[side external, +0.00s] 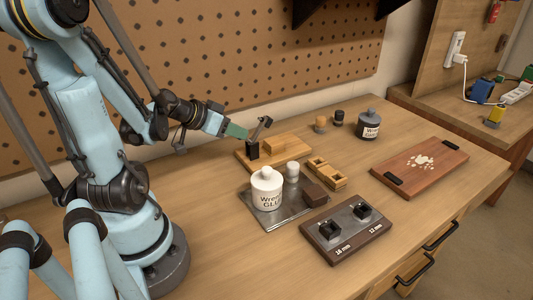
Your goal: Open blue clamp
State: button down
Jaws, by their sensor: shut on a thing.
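The clamp has a black base (253,150) fixed on a light wooden board near the pegboard wall. Its dark arm (260,128) with a grey tip stands raised, up and to the right, apart from the wooden block (273,144) on the board. A teal-green piece (240,132), which looks like the clamp's handle, leans left from the base. My gripper (228,128) reaches in from the left and is shut on this teal-green piece. The fingertips are too small to make out.
In front stand a white glue bottle (266,190) and small white jar (292,171) on a metal tray (284,217). Wooden holders (327,174), a labelled black fixture (346,231), a dark jar (368,125) and a red-brown board (420,168) lie right. The pegboard (220,60) rises close behind.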

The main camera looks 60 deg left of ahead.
jog(key=shift+a+t, duration=0.1)
jog(key=shift+t, duration=0.2)
dwell(0.4)
jog(key=c, duration=0.9)
grip_release()
jog(key=shift+s, duration=0.1)
jog(key=shift+v, duration=1.35)
jog(key=shift+r, duration=3.55)
